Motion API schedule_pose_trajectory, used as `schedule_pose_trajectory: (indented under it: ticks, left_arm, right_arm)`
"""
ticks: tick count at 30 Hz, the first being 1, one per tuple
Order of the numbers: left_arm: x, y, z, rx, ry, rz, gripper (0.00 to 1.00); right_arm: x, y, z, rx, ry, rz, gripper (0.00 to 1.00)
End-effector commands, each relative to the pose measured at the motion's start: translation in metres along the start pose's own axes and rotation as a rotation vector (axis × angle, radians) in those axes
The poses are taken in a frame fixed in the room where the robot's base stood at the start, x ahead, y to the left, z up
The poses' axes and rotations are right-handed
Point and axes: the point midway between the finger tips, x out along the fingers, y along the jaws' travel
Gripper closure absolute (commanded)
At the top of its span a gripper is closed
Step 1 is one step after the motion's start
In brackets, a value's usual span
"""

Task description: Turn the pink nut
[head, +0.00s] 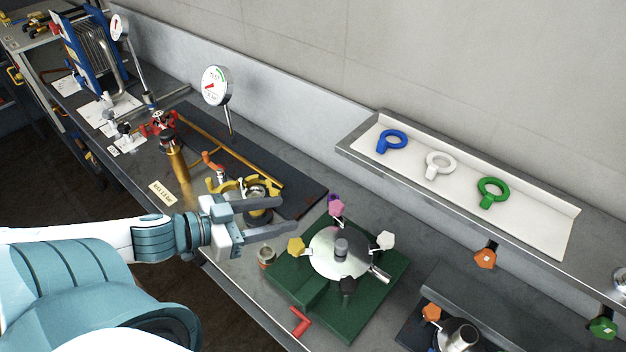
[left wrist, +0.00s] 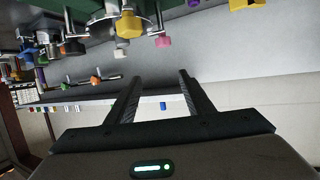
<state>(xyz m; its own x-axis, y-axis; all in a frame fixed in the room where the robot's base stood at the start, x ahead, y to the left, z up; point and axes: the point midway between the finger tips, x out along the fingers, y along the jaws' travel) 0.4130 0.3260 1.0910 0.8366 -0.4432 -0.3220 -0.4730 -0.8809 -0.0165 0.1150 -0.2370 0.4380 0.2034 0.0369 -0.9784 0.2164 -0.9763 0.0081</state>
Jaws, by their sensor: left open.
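The pink nut (head: 337,208) is a knob at the back edge of a round silver lid (head: 325,262) on a green base (head: 385,290). It also shows in the left wrist view (left wrist: 163,41), beyond my fingertips. A yellow nut (head: 296,246), a white nut (head: 385,240) and a black nut (head: 347,287) sit around the same lid. A bit of purple shows just behind the pink nut. My left gripper (head: 289,212) is open and empty, to the left of the pink nut and apart from it, its fingers pointing towards it. My right gripper is not in view.
A white tray (head: 500,217) at the back holds blue, white and green ring keys. A red angled piece (head: 300,321) and a small cup (head: 266,257) stand near the bench's front edge. A yellow valve fitting (head: 228,186) and a dial gauge (head: 216,86) are left of the lid.

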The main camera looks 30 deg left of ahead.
Motion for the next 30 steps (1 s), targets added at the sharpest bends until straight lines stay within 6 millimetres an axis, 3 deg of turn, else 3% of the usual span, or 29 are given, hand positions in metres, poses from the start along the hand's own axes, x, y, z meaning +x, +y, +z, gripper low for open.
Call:
schedule_pose_trajectory:
  ticks: [9, 18, 24, 30]
  left_arm:
    - [0.023, 0.044, -0.073, 0.168, 0.279, 0.184, 0.53]
    - [0.021, 0.106, -0.129, 0.41, 0.534, 0.42, 0.53]
    - [0.013, 0.147, -0.144, 0.597, 0.661, 0.582, 0.53]
    - [0.004, 0.181, -0.144, 0.806, 0.744, 0.741, 0.53]
  right_arm:
    - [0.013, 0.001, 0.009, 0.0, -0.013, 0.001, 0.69]
    - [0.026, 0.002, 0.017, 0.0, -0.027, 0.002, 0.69]
    - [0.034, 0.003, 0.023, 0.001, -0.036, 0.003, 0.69]
    - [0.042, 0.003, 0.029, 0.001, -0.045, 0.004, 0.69]
